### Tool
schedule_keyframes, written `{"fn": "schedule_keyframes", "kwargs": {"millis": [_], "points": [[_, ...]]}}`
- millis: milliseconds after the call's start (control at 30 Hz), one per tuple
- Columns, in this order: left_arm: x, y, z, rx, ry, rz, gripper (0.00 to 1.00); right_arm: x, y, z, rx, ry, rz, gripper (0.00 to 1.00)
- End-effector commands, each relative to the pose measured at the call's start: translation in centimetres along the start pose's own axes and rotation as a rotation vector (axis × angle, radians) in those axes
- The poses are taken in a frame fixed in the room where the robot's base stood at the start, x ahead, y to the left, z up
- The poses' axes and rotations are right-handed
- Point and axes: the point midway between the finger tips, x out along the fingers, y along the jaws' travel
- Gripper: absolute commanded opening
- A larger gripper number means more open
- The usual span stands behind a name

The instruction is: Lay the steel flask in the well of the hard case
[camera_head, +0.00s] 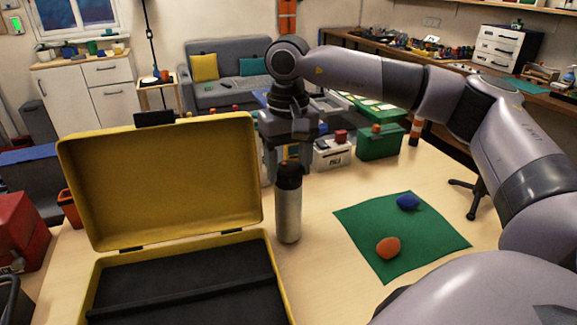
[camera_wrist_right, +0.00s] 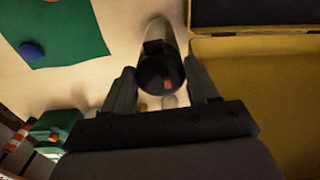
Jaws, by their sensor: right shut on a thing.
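The steel flask (camera_head: 288,218) is upright, with a silver body and a black cap, just right of the hard case. My right gripper (camera_head: 288,160) comes down from above and is shut on the flask near its cap. In the right wrist view the flask (camera_wrist_right: 160,50) sits between the two fingers (camera_wrist_right: 162,88). I cannot tell whether its base touches the table. The yellow hard case (camera_head: 253,236) is open, its lid (camera_head: 155,185) standing up at the back. Its dark lining (camera_head: 220,265) has a long strip across it; the near part is cut off. My left gripper is not in view.
A green mat (camera_head: 420,245) with a blue item (camera_head: 408,201) and an orange item (camera_head: 388,247) lies to the right. Green (camera_head: 380,142) and white (camera_head: 332,152) boxes stand behind the flask. Bare table lies between flask and mat. The raised lid stands close left of the gripper.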

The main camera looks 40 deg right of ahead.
Motion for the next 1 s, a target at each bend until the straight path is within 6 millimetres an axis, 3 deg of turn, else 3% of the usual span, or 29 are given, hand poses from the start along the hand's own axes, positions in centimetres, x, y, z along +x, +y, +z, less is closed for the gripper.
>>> {"fn": "schedule_keyframes", "kwargs": {"millis": [467, 500, 533, 867, 1000], "points": [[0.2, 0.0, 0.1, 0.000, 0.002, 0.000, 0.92, 1.1, 0.0, 0.0, 0.000, 0.003, -0.001, 0.11], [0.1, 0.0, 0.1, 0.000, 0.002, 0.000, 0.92, 1.0, 0.0, 0.0, 0.000, 0.002, 0.000, 0.72], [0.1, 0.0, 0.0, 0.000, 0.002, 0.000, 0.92, 1.0, 0.0, 0.0, 0.000, 0.002, 0.000, 0.81], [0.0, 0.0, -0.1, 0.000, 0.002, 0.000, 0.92, 0.8, 0.0, 0.0, 0.000, 0.001, 0.000, 0.84], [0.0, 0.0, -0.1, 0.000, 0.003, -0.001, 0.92, -0.4, -0.1, -0.1, -0.001, 0.005, -0.003, 0.84]]}}
